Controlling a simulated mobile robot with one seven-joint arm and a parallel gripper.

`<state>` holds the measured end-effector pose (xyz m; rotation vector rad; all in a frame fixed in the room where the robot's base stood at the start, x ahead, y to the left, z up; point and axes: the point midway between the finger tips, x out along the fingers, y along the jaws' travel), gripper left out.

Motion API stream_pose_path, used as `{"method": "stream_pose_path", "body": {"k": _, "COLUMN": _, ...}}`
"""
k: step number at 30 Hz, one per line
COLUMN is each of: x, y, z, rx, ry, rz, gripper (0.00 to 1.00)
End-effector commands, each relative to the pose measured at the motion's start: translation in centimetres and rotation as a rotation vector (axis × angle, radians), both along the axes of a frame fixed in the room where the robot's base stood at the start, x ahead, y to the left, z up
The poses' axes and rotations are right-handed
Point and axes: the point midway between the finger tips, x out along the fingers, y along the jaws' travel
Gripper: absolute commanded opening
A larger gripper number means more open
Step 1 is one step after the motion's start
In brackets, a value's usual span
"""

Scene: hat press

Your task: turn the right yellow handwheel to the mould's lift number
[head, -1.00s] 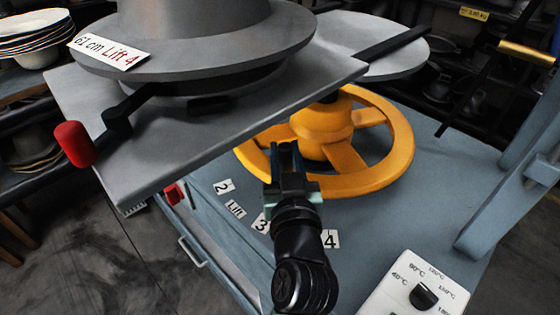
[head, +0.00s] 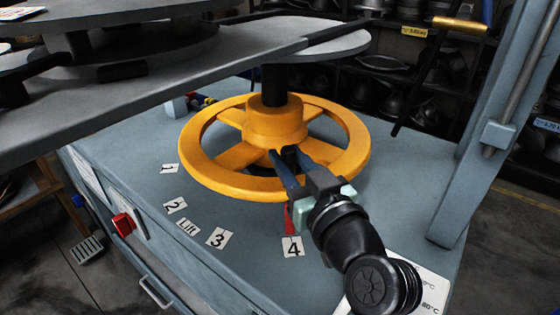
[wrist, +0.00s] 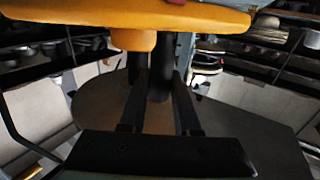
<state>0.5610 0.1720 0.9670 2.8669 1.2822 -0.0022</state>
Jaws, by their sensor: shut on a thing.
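The yellow handwheel (head: 205,178) lies flat on the blue bench, around a dark post. It also shows at the top of the wrist view (wrist: 180,10). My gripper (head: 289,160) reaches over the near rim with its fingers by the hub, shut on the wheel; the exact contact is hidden. Number labels 2 (head: 175,205), 3 (head: 220,238) and 4 (head: 293,247) curve along the near side, with a Lift label (head: 188,227). A red pointer (head: 289,220) shows below the rim, just above the 4. The mould's tag (head: 20,13) is cut off; earlier it read Lift 4.
A grey plate (head: 150,95) overhangs the bench at left. A round grey plate (head: 300,38) sits above the wheel. A blue upright (head: 485,140) stands at right. A temperature dial panel (head: 435,285) is partly behind my arm. A red switch (head: 123,226) is on the bench side.

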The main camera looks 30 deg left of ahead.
Motion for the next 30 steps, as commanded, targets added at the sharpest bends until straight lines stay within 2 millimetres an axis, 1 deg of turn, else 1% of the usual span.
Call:
{"method": "stream_pose_path", "body": {"k": 1, "x": 0.4, "y": -0.6, "z": 0.1, "rx": 0.000, "ry": -0.006, "rz": -0.020, "gripper": 0.00}}
{"method": "stream_pose_path", "body": {"k": 8, "x": 0.4, "y": -0.6, "z": 0.2, "rx": 0.000, "ry": -0.008, "rz": -0.019, "gripper": 0.00}}
{"method": "stream_pose_path", "body": {"k": 9, "x": 0.4, "y": -0.6, "z": 0.2, "rx": 0.000, "ry": -0.008, "rz": -0.019, "gripper": 0.32}}
{"method": "stream_pose_path", "body": {"k": 11, "x": 0.4, "y": -0.5, "z": 0.2, "rx": 0.001, "ry": -0.008, "rz": -0.018, "gripper": 0.43}}
{"method": "stream_pose_path", "body": {"k": 12, "x": 0.4, "y": -0.5, "z": 0.2, "rx": 0.001, "ry": -0.008, "rz": -0.017, "gripper": 0.50}}
{"method": "stream_pose_path", "body": {"k": 14, "x": 0.3, "y": -0.4, "z": 0.2, "rx": 0.001, "ry": -0.006, "rz": -0.014, "gripper": 0.60}}
{"method": "stream_pose_path", "body": {"k": 23, "x": 0.1, "y": -0.3, "z": 0.1, "rx": 0.002, "ry": -0.004, "rz": -0.007, "gripper": 0.60}}
{"method": "stream_pose_path", "body": {"k": 26, "x": -0.5, "y": -0.9, "z": 0.1, "rx": 0.002, "ry": -0.004, "rz": -0.008, "gripper": 0.60}}
{"method": "stream_pose_path", "body": {"k": 30, "x": -2.0, "y": -2.7, "z": 0.1, "rx": 0.002, "ry": -0.003, "rz": -0.012, "gripper": 0.60}}
